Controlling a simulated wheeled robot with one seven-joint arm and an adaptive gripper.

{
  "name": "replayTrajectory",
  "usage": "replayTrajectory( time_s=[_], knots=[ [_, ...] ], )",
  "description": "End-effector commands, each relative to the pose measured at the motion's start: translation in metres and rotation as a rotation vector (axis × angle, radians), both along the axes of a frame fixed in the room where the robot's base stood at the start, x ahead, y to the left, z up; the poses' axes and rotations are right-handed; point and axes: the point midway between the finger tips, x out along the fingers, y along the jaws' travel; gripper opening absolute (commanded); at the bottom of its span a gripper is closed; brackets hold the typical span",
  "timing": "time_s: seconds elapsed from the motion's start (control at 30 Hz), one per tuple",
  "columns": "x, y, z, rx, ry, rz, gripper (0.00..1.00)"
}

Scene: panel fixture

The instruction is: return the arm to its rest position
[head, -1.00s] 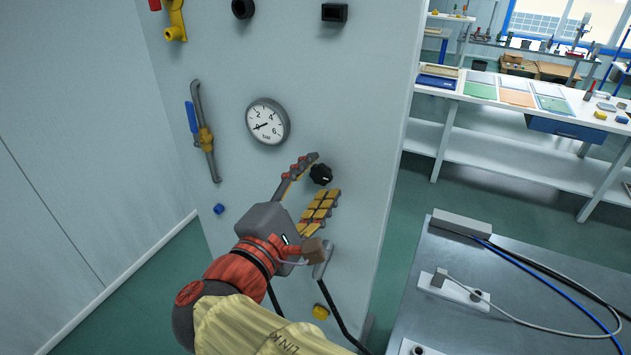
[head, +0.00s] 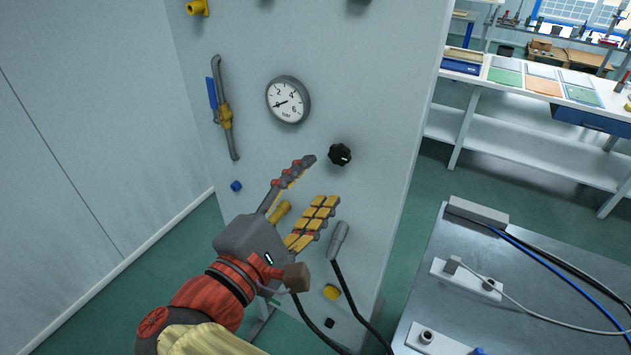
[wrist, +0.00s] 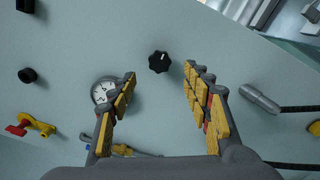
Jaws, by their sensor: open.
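My gripper (head: 305,200) is open and empty, its two yellow-padded fingers spread apart in front of the grey panel (head: 370,100). The black knob (head: 340,155) on the panel sits just beyond the fingertips, to their upper right in the head view. In the wrist view the knob (wrist: 159,62) shows between and beyond the fingers (wrist: 158,82), apart from both. My red and grey arm comes in from the lower left of the head view. Its nearer links are partly out of frame.
The panel carries a gauge (head: 289,100), a pipe with a blue-handled valve (head: 224,112), a grey plug with black cable (head: 339,240) close right of the fingers, and a yellow button (head: 332,292). A metal bench (head: 450,245) with cables stands right. Open floor lies between benches.

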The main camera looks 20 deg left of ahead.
Motion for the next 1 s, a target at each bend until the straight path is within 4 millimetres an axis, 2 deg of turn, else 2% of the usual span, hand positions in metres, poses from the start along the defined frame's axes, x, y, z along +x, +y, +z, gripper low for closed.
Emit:
replayTrajectory(
  time_s=[0.37, 0.43, 0.53, 0.67, 0.7, 0.8, 0.9, 1.0],
  knots=[
    [0.000, 0.002, -0.001, -0.003, 0.005, 0.008, 0.49],
    [0.001, 0.005, -0.011, -0.002, 0.041, 0.020, 0.49],
    [-0.002, 0.002, -0.044, -0.008, 0.141, 0.020, 0.49],
    [-0.018, -0.015, -0.103, 0.013, 0.351, 0.005, 0.49],
    [-0.024, -0.025, -0.119, 0.032, 0.421, -0.010, 0.49],
    [-0.031, -0.059, -0.152, 0.109, 0.585, -0.080, 0.49],
    [-0.038, -0.095, -0.177, 0.224, 0.736, -0.173, 0.49],
    [-0.046, -0.125, -0.193, 0.352, 0.850, -0.265, 0.49]
  ],
)
